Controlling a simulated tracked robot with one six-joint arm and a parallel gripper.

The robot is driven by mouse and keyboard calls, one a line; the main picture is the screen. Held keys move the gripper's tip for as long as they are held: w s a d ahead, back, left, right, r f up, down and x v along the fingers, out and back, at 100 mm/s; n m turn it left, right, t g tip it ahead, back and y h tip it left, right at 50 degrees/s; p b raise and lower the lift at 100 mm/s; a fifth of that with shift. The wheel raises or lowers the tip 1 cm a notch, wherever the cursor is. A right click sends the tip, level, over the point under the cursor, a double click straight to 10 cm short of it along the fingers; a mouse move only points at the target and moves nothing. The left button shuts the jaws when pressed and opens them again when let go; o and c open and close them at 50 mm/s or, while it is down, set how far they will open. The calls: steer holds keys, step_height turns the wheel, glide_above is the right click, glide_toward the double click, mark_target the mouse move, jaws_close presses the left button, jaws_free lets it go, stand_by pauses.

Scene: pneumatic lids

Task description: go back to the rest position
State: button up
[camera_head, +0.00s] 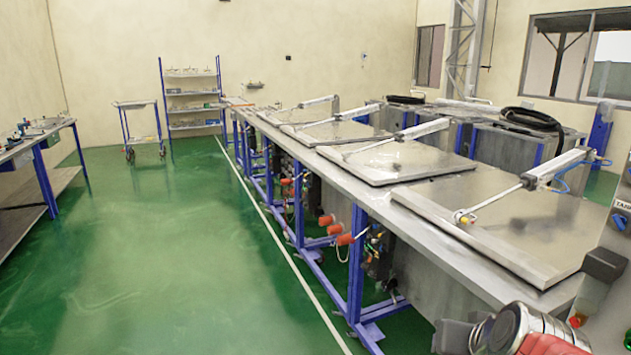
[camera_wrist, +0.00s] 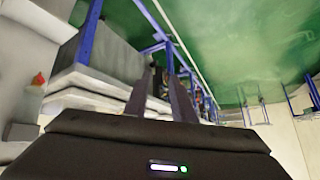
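My gripper (camera_wrist: 161,78) shows in the wrist view, where the picture is turned over. Its two dark fingers stand apart with a gap between them, and nothing is held in it. It points into free space, with the bench and green floor beyond. In the head view, part of my arm shows at the bottom right, beside the near end of the bench; I cannot make out the fingers there.
A long steel bench (camera_head: 330,158) carries several lids; the nearest lid (camera_head: 500,225) lies flat with a pneumatic cylinder (camera_head: 555,168) on it. A control panel (camera_head: 620,222) stands at the right edge. The green floor (camera_head: 165,250) is clear between the bench and left table (camera_head: 40,142).

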steer(key=s+a+f+n+g, duration=0.1)
steer(key=s+a+n+g, duration=0.2)
steer(key=s+a, duration=0.5)
steer(key=shift+s+a+y, duration=0.3)
steer(key=shift+s, duration=1.65)
